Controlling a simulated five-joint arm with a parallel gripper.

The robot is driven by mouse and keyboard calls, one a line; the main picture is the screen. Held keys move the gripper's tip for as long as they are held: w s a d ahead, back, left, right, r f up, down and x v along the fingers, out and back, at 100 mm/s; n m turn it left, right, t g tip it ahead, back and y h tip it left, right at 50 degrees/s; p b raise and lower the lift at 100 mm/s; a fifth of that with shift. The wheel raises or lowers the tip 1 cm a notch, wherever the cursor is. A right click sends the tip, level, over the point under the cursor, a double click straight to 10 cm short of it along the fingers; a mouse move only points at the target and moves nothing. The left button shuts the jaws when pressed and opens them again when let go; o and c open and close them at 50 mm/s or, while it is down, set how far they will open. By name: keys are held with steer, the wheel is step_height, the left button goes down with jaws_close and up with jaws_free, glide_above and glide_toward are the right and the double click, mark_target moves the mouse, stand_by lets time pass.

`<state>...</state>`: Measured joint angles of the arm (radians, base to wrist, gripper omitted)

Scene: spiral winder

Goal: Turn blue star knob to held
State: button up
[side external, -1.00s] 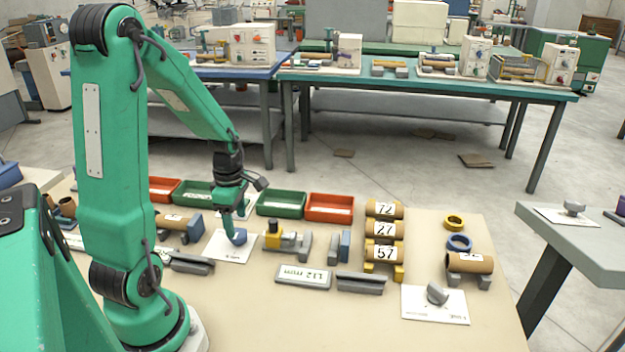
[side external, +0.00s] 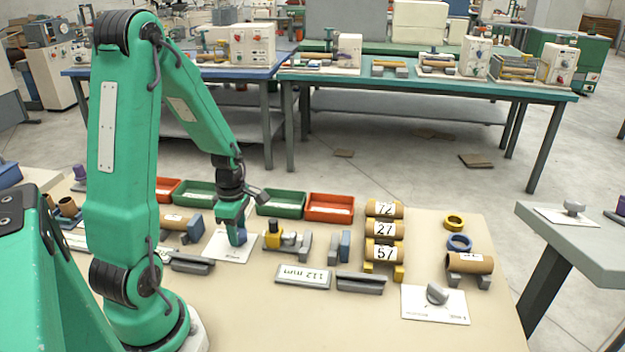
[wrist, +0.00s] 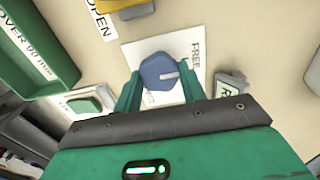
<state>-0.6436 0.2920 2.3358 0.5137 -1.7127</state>
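The blue star knob (wrist: 157,70) sits on a white card (wrist: 133,50) that bears the word FREE at its right side. A short white mark on the knob points right in the wrist view, below that word. No word "held" is readable. My gripper (wrist: 160,82) is lowered over the knob, with one green finger on each side of it. The fingers look open, with a narrow gap to the knob; contact cannot be made out. In the side view my gripper (side external: 238,240) hides part of the knob on its white card (side external: 222,250).
Left of the card stands a grey holder with a cardboard tube (side external: 176,221). Right stands a yellow and grey clamp (side external: 285,240). Green (side external: 281,204) and orange (side external: 329,207) trays stand behind.

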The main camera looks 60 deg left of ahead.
steer(key=shift+m, duration=0.5)
steer(key=m, duration=0.9)
steer(key=shift+m, duration=0.4)
steer(key=m, duration=1.3)
stand_by(0.3)
steer(key=o, duration=0.9)
steer(key=shift+o, duration=0.2)
steer(key=shift+r, duration=0.1)
